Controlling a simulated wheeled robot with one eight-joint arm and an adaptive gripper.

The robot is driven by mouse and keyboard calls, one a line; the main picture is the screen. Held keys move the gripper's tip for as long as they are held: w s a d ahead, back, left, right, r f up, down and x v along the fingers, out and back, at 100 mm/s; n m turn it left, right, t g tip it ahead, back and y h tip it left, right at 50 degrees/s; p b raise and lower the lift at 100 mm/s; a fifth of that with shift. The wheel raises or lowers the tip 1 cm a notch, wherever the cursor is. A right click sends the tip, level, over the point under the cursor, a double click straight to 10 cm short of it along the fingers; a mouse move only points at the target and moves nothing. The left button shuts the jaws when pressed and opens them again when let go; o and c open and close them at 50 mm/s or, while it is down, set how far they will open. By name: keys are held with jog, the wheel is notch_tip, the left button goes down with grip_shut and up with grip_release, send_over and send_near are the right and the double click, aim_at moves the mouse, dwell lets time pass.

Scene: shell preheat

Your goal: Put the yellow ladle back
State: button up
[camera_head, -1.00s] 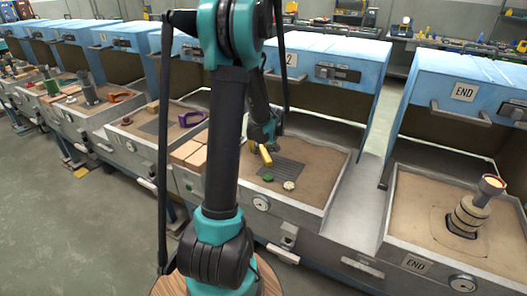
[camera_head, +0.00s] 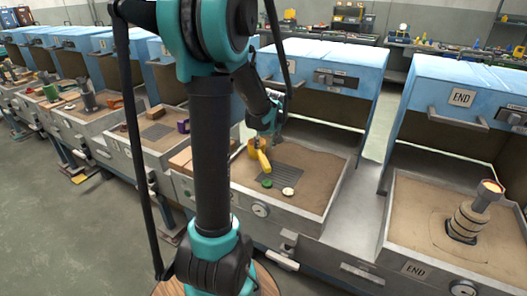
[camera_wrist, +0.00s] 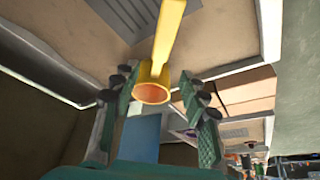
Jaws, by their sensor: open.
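The yellow ladle (camera_head: 264,161) is at the back left of the sand-coloured tray (camera_head: 318,168) in the bay left of the END bay. Its handle points toward the front of the tray. My gripper (camera_head: 263,122) is just above and behind it. In the wrist view, the open fingers of my gripper (camera_wrist: 159,76) stand on either side of the ladle's round cup (camera_wrist: 153,82), with a gap on each side. The handle runs away to the top edge. I cannot tell whether the ladle rests fully on the tray.
A dark grate (camera_head: 282,173), a green piece (camera_head: 267,183) and a pale piece (camera_head: 288,191) lie in front of the ladle. Tan blocks (camera_head: 181,160) lie left. A stacked column (camera_head: 467,218) stands in the END bay. The tray's right side is clear.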

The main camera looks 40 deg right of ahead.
jog(key=shift+v, duration=1.4)
jog(key=shift+w+a, duration=0.1)
jog(key=shift+a, duration=0.05)
jog(key=w+a+f+n+y, duration=0.1)
jog(key=w+a, duration=0.2)
jog(key=a, duration=1)
jog(key=w+a+f+n, duration=0.1)
jog(key=w+a+n, duration=0.15)
jog(key=a, duration=0.95)
jog(key=s+a+f+n, duration=0.1)
jog(key=s+a+f, duration=0.1)
jog(key=a, duration=0.8)
jog(key=s+a+f+n+y, duration=0.1)
jog(key=s+a+f, duration=0.2)
jog(key=a, duration=0.7)
jog(key=s, duration=0.2)
jog(key=shift+s, duration=0.3)
